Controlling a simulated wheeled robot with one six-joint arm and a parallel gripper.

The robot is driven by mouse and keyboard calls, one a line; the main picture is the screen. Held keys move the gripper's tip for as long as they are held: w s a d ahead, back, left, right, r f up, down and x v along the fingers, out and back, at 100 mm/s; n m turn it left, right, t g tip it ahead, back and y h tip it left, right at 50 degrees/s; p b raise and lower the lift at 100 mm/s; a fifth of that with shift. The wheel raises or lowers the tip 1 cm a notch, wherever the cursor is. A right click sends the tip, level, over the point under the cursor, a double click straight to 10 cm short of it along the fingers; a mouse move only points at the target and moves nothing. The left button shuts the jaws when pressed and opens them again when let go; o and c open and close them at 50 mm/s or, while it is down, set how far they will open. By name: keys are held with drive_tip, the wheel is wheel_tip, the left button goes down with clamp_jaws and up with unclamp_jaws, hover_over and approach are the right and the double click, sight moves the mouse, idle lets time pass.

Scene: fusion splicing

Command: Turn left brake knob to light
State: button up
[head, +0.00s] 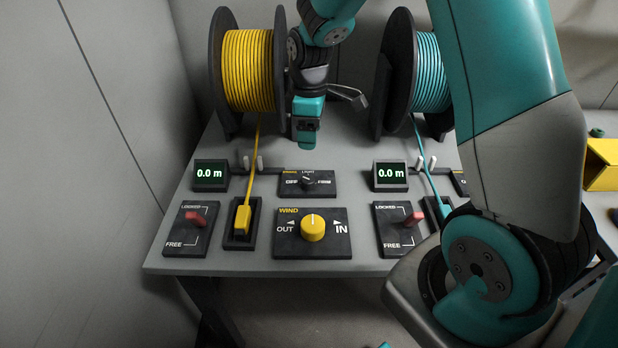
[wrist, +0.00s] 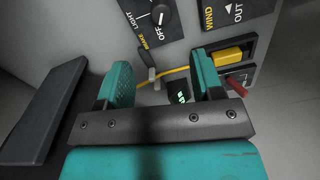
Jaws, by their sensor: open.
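The left brake knob (head: 308,181) is a small black knob on a dark plate (head: 291,190) marked BRAKE, OFF, LIGHT and FIRM, in front of the yellow cable spool. It also shows at the top of the wrist view (wrist: 159,14), beside the word OFF. Its pointer mark is too small to read surely. My gripper (head: 306,138) hangs above the table, behind the knob plate and right of the yellow spool. In the wrist view its teal fingers (wrist: 162,82) stand apart with nothing gripped. The knob lies beyond the fingertips, apart from them.
The yellow spool (head: 248,70) and teal spool (head: 431,75) stand either side of my gripper. In front are a WIND knob (head: 313,229), red lock levers (head: 197,219), 0.0 m displays (head: 211,174) and a yellow cable (head: 254,165). My arm covers the right side.

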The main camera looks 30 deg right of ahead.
sight(309, 179)
drive_tip(key=f, duration=1.3)
drive_tip(key=shift+s+a+f, duration=0.15)
drive_tip(key=shift+a+f, duration=0.05)
drive_tip(key=shift+f, duration=0.05)
drive_tip(key=c, duration=0.9)
